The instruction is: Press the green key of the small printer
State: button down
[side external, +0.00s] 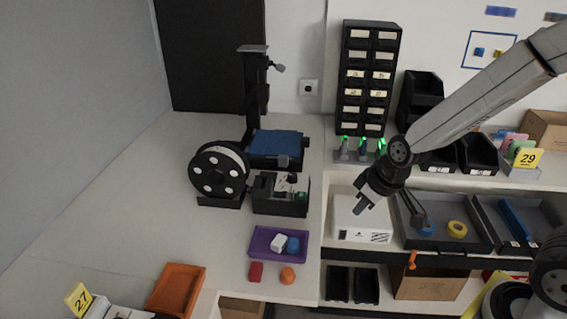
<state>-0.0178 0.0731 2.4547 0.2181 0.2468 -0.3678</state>
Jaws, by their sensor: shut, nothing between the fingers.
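The small printer (281,203) is a black box on the left table, with a white label area on top. A small green key (302,196) shows at its right front corner. My gripper (360,208) is shut and empty. In the picture it is to the right of the printer, clear of it, and appears above or in front of a white box. Its exact height cannot be told from this one view.
A large black reel (219,174) stands left of the printer, with a blue-topped machine (276,146) behind. A purple tray (279,244) with small items lies in front. A white box (362,224) with a barcode sits at the right. Black drawers (368,78) rise behind.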

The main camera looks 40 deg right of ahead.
aim_at(304, 195)
jog(key=w+r+n+t, duration=0.2)
jog(key=w+n, duration=0.1)
jog(key=w, duration=0.5)
jog(key=w+r+n+t+h, duration=0.1)
jog(key=w+r+n+t, duration=0.1)
jog(key=w, duration=0.7)
jog(key=shift+a+r+n+t, duration=0.25)
jog(key=shift+a+n+t, duration=0.15)
jog(key=shift+n, duration=0.3)
jog(key=shift+f, duration=0.3)
jog(key=shift+f, duration=4.1)
